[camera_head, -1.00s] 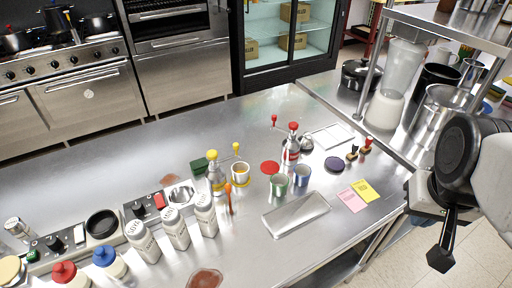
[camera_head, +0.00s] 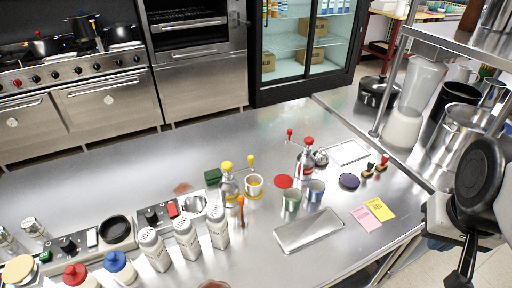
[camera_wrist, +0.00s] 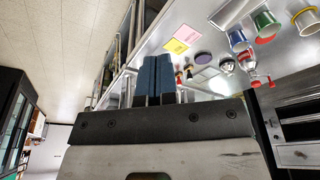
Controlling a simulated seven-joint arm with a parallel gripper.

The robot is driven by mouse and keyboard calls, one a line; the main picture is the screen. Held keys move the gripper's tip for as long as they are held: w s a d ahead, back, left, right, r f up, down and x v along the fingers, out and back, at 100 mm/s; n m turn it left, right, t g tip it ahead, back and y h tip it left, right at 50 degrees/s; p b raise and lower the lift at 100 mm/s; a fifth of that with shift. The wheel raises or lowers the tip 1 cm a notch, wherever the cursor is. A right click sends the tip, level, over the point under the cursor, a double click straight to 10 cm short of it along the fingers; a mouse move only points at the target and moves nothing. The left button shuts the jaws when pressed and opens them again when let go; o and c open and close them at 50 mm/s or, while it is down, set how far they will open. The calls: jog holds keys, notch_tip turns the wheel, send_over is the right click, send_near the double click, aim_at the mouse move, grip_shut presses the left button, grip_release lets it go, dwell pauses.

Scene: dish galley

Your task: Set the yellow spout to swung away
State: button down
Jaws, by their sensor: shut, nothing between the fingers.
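The yellow-topped dispenser (camera_head: 229,185) stands upright on the steel counter, left of centre in the head view. Its thin spout arm with a yellow knob (camera_head: 251,160) reaches right. In the picture the knob lies just above a white cup (camera_head: 254,183) that stands on a yellow ring. My gripper (camera_wrist: 153,62) shows in the wrist view with its two blue fingers together and nothing between them. It is well away from the yellow spout. The yellow dispenser's top and spout cannot be seen in the wrist view.
A red-topped dispenser (camera_head: 306,160), green cup (camera_head: 291,200) and blue cup (camera_head: 315,190) stand to the right. An orange-handled tool (camera_head: 241,210) and white shakers (camera_head: 186,236) are close in front and left. A metal tray (camera_head: 309,230) lies front-right.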

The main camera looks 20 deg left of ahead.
dwell(0.3)
jog(key=c, duration=1.4)
grip_release()
jog(key=o, duration=0.3)
jog(key=shift+w+a+r, duration=0.2)
jog(key=shift+w+a, duration=0.2)
jog(key=shift+w, duration=0.15)
jog(key=shift+o, duration=0.2)
jog(key=g, duration=0.3)
send_over(251, 156)
jog(key=f, duration=0.3)
jog(key=shift+s+d, duration=0.1)
jog(key=shift+d, duration=0.3)
jog(key=shift+a+f, duration=0.1)
jog(key=shift+a, duration=0.3)
jog(key=shift+f, duration=0.1)
jog(key=shift+f, duration=3.8)
